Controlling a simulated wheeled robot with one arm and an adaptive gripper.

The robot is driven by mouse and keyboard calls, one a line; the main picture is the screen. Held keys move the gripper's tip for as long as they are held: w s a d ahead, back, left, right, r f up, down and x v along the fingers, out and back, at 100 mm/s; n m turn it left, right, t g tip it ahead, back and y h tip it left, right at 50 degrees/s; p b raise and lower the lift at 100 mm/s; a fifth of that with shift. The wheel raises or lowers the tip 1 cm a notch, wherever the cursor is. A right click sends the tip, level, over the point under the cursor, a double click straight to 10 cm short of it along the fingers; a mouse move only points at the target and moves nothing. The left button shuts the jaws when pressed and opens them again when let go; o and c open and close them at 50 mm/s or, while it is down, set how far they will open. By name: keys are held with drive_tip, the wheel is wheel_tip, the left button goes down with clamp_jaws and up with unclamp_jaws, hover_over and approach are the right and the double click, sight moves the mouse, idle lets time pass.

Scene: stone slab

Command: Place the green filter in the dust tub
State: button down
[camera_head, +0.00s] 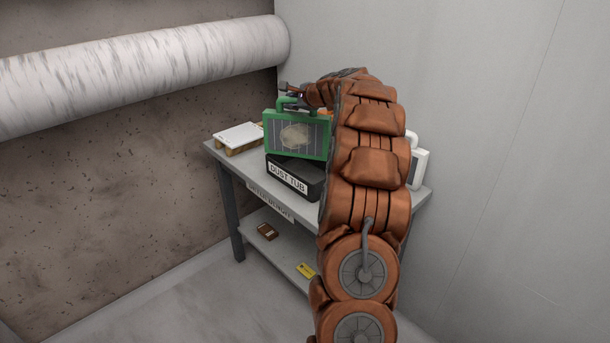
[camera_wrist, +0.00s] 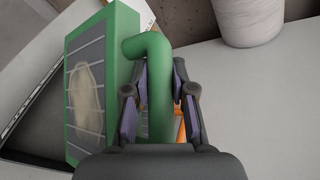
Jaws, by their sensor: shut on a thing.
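The green filter (camera_head: 312,145) has a green frame, a greyish pleated face with a pale dusty patch, and a green handle. In the head view it is upright, right above the black dust tub (camera_head: 288,180), which carries a white "DUST TUB" label. I cannot tell whether the filter touches the tub. My gripper (camera_head: 294,101) is shut on the filter's handle at the top. In the wrist view the fingers of my gripper (camera_wrist: 160,100) sit on both sides of the green handle (camera_wrist: 157,70), with the filter (camera_wrist: 98,85) to the left. My arm hides part of the tub's right side.
The tub stands on a grey table (camera_head: 228,165) with a lower shelf. A white panel on a wooden piece (camera_head: 238,136) lies at the left. A white filter-like unit (camera_head: 418,165) stands at the right, partly hidden. A brown block (camera_head: 267,231) and yellow card (camera_head: 305,270) lie on the shelf.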

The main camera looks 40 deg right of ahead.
sight(311, 129)
drive_tip(key=d+f+m+h+b, duration=0.1)
drive_tip(key=d+f, duration=0.3)
drive_tip(key=f, duration=0.7)
drive_tip(key=shift+m+h+b, duration=0.35)
drive_tip(key=shift+m+h, duration=0.05)
drive_tip(key=shift+h, duration=0.3)
drive_tip(key=shift+f, duration=0.1)
drive_tip(key=c, duration=1)
unclamp_jaws()
drive_tip(key=shift+g, duration=0.3)
drive_tip(key=shift+s, duration=0.1)
drive_tip(key=shift+b+v, duration=0.85)
drive_tip(key=shift+v, duration=5.15)
